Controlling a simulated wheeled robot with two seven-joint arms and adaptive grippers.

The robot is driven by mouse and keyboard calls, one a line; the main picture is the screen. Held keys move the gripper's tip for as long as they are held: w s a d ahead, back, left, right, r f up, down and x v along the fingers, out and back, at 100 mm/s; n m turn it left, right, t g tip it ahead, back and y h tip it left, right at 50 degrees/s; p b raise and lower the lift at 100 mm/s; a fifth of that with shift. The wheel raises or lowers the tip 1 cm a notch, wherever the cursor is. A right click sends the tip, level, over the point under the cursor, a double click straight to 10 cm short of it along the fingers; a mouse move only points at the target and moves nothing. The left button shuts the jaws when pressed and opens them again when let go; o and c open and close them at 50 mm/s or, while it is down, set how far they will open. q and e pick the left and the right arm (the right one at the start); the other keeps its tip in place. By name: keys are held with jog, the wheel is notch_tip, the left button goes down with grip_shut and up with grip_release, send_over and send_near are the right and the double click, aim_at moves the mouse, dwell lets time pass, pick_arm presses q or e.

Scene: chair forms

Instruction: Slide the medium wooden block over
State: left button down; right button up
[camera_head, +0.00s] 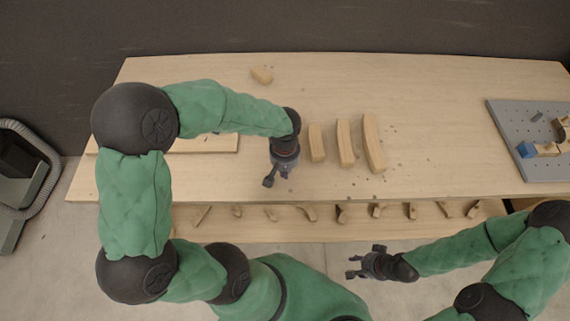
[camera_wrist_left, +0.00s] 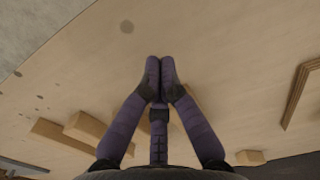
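Three curved wooden blocks stand side by side on the bench: a short one (camera_head: 316,142), the medium block (camera_head: 345,143) and a long one (camera_head: 374,143). My left gripper (camera_head: 276,179) is left of the short block, near the bench's front edge, apart from all three. In the left wrist view its fingertips (camera_wrist_left: 160,66) meet with nothing between them. That view shows the medium block (camera_wrist_left: 87,126) at lower left beside the long block (camera_wrist_left: 62,138); my finger partly hides the short one. My right gripper (camera_head: 362,262) is open and empty in front of the bench.
A small wooden piece (camera_head: 262,75) lies at the back of the bench (camera_head: 440,110). A flat board (camera_head: 215,143) lies at left, partly behind my arm. A grey pegboard (camera_head: 510,115) with parts is at right. A lower shelf (camera_head: 325,227) holds several small wooden pieces.

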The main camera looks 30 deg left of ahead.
pick_arm(q)
notch_tip(320, 180, down, 2)
jog(key=shift+f, duration=0.1)
jog(key=shift+w+a, duration=0.3)
jog(key=shift+w, duration=0.2)
jog(key=shift+w+a, duration=0.3)
jog(key=shift+w, duration=0.2)
jog(key=shift+w+a+b, duration=0.2)
jog(key=shift+w+b, duration=0.1)
jog(key=shift+w, duration=0.05)
jog(key=shift+w+a, duration=0.25)
jog(key=shift+w, duration=0.1)
